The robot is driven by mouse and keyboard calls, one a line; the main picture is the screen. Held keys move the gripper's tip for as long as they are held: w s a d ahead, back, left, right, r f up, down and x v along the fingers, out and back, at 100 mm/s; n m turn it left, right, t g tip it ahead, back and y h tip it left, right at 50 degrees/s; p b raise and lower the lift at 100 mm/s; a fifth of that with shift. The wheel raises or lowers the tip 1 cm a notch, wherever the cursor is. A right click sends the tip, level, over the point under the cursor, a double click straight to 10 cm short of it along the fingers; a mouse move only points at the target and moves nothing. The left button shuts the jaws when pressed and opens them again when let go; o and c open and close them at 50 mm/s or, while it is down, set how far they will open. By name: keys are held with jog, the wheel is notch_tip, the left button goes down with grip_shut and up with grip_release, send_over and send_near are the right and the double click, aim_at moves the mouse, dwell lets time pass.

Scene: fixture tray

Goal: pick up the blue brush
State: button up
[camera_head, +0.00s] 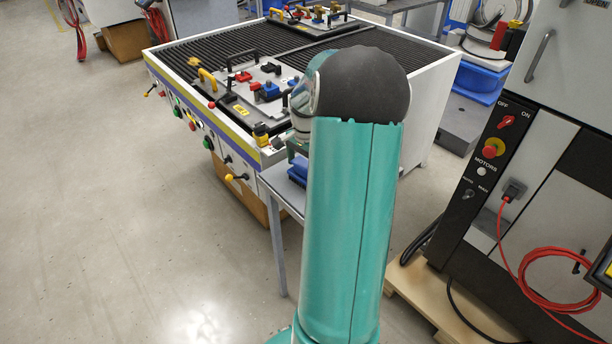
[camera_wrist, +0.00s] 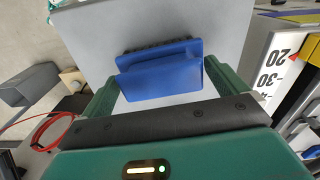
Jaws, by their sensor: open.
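The blue brush (camera_wrist: 160,78) lies on a grey surface (camera_wrist: 185,22) in the wrist view, with its dark bristles along the far edge. My gripper (camera_wrist: 161,88) is open, with one green finger on each side of the brush. The brush sits between the fingers, and the right finger looks very close to its end; I cannot tell whether they touch. In the head view a blue piece (camera_head: 297,172), likely the brush, shows on the small grey table (camera_head: 268,184), partly hidden by my teal arm.
A large white fixture table (camera_head: 430,110) with black slats stands right behind, carrying grey plates with handles and clamps. Buttons and knobs line its front. A control cabinet (camera_head: 500,150) with a red cable (camera_head: 555,285) stands at the right. The floor at left is clear.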

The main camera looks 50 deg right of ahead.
jog(key=shift+f, duration=0.15)
jog(key=shift+c, duration=0.2)
jog(key=c, duration=0.9)
jog(key=shift+o, duration=0.2)
jog(key=shift+r, duration=0.65)
notch_tip(320, 180, up, 2)
jog(key=shift+s+r, duration=0.15)
jog(key=shift+r, duration=0.1)
jog(key=s+a+r, duration=0.2)
jog(key=s+r, duration=0.2)
jog(key=s, duration=0.2)
jog(key=s+a+r, duration=0.2)
jog(key=s+r, duration=0.3)
jog(key=s, duration=0.2)
jog(key=shift+a+r, duration=0.15)
jog(key=shift+a, duration=0.2)
